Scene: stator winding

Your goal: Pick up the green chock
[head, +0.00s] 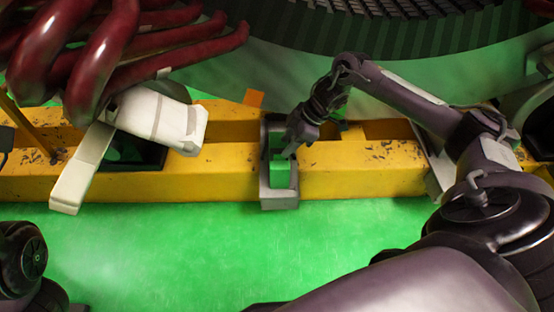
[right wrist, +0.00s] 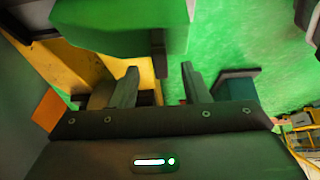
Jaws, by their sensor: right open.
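The green chock (head: 280,173) sits in a grey holder (head: 280,203) that lies across the yellow beam. My right gripper (head: 288,150) is right at the chock's far end in the head view and covers part of it. In the right wrist view, the two fingers (right wrist: 160,72) are apart. A green block (right wrist: 125,25), which looks like the chock, fills the top of that view, just beyond the fingertips. I cannot tell whether they touch it. My left gripper is out of view; only part of my left arm shows at the lower left.
The yellow beam (head: 345,184) runs across the picture. White blocks (head: 160,118) and thick dark red tubes (head: 120,50) stand at the left. An orange piece (head: 254,97) is by the holder. The large round ribbed stator (head: 400,30) is behind. The green floor (head: 200,250) in front is clear.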

